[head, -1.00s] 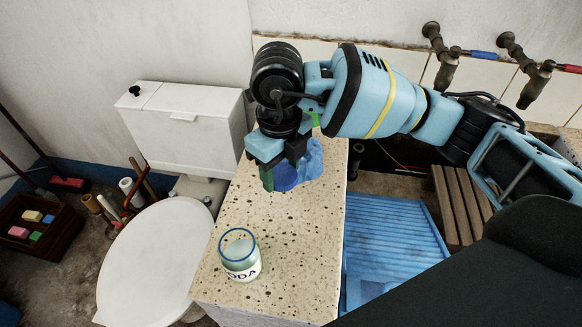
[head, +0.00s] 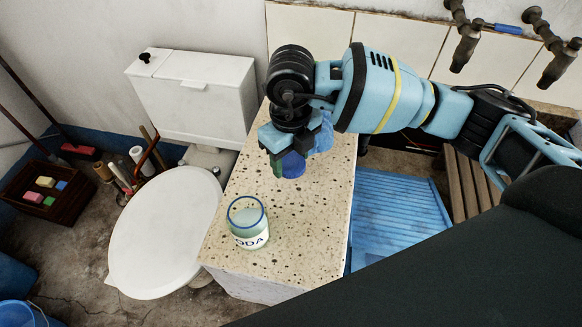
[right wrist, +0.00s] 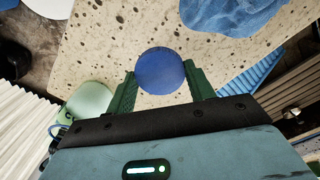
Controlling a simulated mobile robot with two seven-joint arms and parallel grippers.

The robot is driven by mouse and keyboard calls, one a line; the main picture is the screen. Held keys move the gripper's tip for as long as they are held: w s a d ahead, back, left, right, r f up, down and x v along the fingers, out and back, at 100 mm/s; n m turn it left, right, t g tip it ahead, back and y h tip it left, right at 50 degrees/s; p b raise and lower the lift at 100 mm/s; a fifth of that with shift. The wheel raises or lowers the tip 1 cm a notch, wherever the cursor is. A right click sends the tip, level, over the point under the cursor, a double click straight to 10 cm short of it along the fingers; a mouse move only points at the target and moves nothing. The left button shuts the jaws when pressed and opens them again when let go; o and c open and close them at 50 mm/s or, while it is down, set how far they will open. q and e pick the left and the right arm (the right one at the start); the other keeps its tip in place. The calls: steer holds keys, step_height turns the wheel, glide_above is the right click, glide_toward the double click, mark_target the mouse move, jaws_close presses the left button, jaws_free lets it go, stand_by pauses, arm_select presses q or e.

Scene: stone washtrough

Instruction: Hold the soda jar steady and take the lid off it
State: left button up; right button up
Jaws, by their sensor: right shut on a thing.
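The soda jar (head: 248,228), clear pale-green glass with a blue rim and a label of which "ODA" shows, stands upright and open on the speckled stone counter (head: 265,255). My right gripper (head: 288,162) is beyond the jar, apart from it. It is shut on a round blue lid (head: 294,167). In the right wrist view the lid (right wrist: 160,70) sits between the green fingers of the gripper (right wrist: 160,80). A pale-green round shape beside the left finger looks like the jar (right wrist: 90,101). My left gripper is not in view, and nothing holds the jar.
A blue cloth (right wrist: 240,25) lies on the counter, mostly hidden by my right gripper in the head view. A white toilet (head: 160,235) is left of the counter, a blue ribbed board (head: 395,215) right of it. Taps (head: 465,45) are on the wall. The counter around the jar is clear.

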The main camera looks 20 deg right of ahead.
mark_target(291, 163)
steer(key=shift+f, duration=2.15)
steer(key=shift+f, duration=0.15)
steer(key=o, duration=1.1)
steer(key=shift+c, duration=0.2)
steer(key=shift+r, duration=0.3)
step_height(291, 163, up, 12)
steer(key=shift+f, duration=0.15)
